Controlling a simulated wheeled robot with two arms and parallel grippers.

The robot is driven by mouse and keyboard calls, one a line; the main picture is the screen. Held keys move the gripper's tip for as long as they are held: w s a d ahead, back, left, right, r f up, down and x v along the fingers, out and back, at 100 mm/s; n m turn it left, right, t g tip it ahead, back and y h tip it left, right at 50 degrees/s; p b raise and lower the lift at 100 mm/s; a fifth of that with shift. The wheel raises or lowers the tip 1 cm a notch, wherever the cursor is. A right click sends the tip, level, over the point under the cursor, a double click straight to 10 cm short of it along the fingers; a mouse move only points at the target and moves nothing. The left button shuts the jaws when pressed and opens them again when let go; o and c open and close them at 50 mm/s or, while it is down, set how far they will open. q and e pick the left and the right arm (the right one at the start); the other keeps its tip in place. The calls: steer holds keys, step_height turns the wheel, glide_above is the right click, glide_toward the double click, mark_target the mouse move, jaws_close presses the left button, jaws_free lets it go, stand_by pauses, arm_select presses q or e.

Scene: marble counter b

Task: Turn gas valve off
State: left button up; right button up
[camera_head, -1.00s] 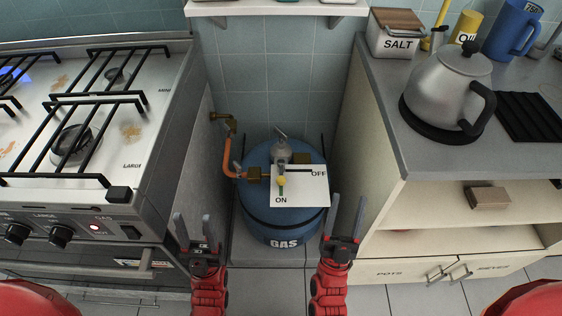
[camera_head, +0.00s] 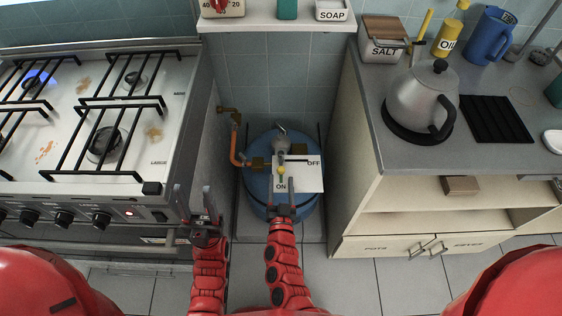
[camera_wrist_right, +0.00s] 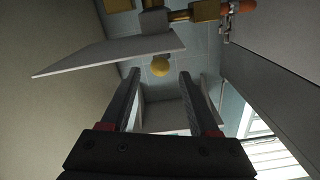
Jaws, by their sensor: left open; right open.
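The blue gas cylinder (camera_head: 262,188) stands on the floor between the stove and the cabinet. A white plate (camera_head: 309,180) marked ON and OFF sits at its top, with a yellow-knobbed valve handle (camera_head: 281,171) at the ON end. In the right wrist view, the yellow knob (camera_wrist_right: 160,67) shows beyond the fingers, under the plate (camera_wrist_right: 110,52). My right gripper (camera_head: 281,201) is open just in front of the plate's ON end, apart from the knob. My left gripper (camera_head: 199,202) is open and empty in front of the stove's right edge.
The stove (camera_head: 175,110) is at the left, with a blue flame at a back burner. An orange pipe (camera_head: 234,145) runs from the wall to the cylinder. The cabinet (camera_head: 365,190) with a kettle (camera_head: 420,98) bounds the gap at right.

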mark_target(281, 170)
steer(key=w, duration=0.7)
steer(key=shift+w, duration=0.4)
jaws_close()
stand_by(1.0)
